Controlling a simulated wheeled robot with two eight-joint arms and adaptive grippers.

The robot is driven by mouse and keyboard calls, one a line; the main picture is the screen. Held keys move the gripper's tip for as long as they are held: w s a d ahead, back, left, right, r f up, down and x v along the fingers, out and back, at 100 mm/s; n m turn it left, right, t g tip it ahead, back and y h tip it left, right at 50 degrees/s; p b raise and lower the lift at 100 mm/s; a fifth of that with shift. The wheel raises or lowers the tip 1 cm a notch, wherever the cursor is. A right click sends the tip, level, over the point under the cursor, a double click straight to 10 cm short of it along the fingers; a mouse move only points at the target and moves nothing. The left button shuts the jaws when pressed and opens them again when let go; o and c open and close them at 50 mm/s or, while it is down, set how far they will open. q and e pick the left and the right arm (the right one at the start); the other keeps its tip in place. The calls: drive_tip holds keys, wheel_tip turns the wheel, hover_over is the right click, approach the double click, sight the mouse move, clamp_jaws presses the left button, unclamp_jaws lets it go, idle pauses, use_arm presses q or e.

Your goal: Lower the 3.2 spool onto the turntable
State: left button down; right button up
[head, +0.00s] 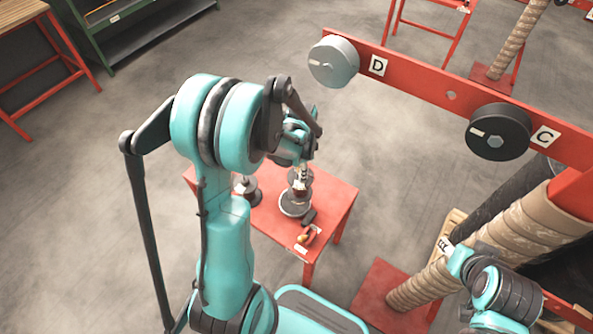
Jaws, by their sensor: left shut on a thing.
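My left arm reaches from the left over a small red table (262,222). My left gripper (303,170) points down and is shut on the upper part of a small dark spool with a pale label (299,187), whose print is too small to read. The spool is upright, above the round grey turntable (292,208) on the table. From this angle I cannot tell whether the spool touches the turntable. The gripper and wrist hide part of the spool's top.
Another dark spool (247,190) stands on the table, left of the turntable. A small red and dark tool (307,235) lies near its front edge. A red beam (430,82) with discs marked D and C crosses the upper right. A large wrapped column (470,258) stands at the right.

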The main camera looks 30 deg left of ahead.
sight(295, 181)
use_arm(q)
drive_tip(key=shift+s+a+f+m, duration=0.1)
drive_tip(key=shift+a+f+m, duration=0.05)
drive_tip(key=shift+a+m, duration=0.25)
drive_tip(key=shift+s+a+f+m, duration=0.15)
drive_tip(key=shift+a+m, duration=0.15)
drive_tip(key=shift+a, duration=0.2)
drive_tip(key=shift+f, duration=0.1)
drive_tip(key=shift+f+b, duration=2)
drive_tip(key=shift+f, duration=0.65)
drive_tip(key=shift+f+b, duration=0.7)
drive_tip(key=shift+b, duration=0.1)
drive_tip(key=c, duration=1.2)
unclamp_jaws()
drive_tip(key=shift+o, duration=0.2)
drive_tip(key=shift+r, duration=0.1)
